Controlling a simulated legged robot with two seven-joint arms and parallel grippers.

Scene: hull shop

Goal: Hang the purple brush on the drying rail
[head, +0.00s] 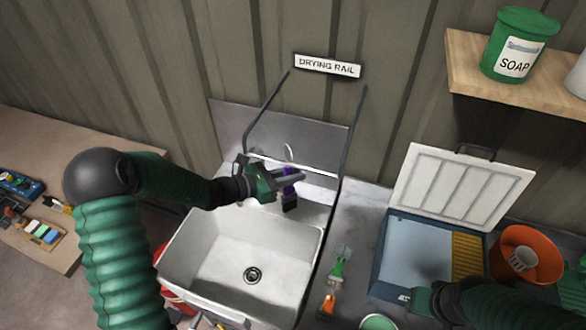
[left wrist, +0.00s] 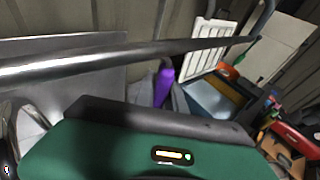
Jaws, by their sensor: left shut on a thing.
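The purple brush (head: 289,188) is in the jaws of my left gripper (head: 287,181), above the back edge of the sink. A dark end of the brush hangs below the jaws. In the left wrist view a purple part of the brush (left wrist: 163,87) stands up just beyond the gripper body, below the rail bar. The drying rail (head: 266,104) is a grey metal frame on the wall; its bar (left wrist: 130,62) crosses the left wrist view close by. The gripper hides part of the bar in the head view. My right gripper (head: 424,300) is low at right, its jaws unclear.
The white sink (head: 189,250) is empty below the rail. A green and an orange brush (head: 328,304) lie on the counter. A blue box with an open white lid (head: 463,195), an orange bucket (head: 526,250) and a shelf (head: 480,85) with a soap tub (head: 515,45) are at right.

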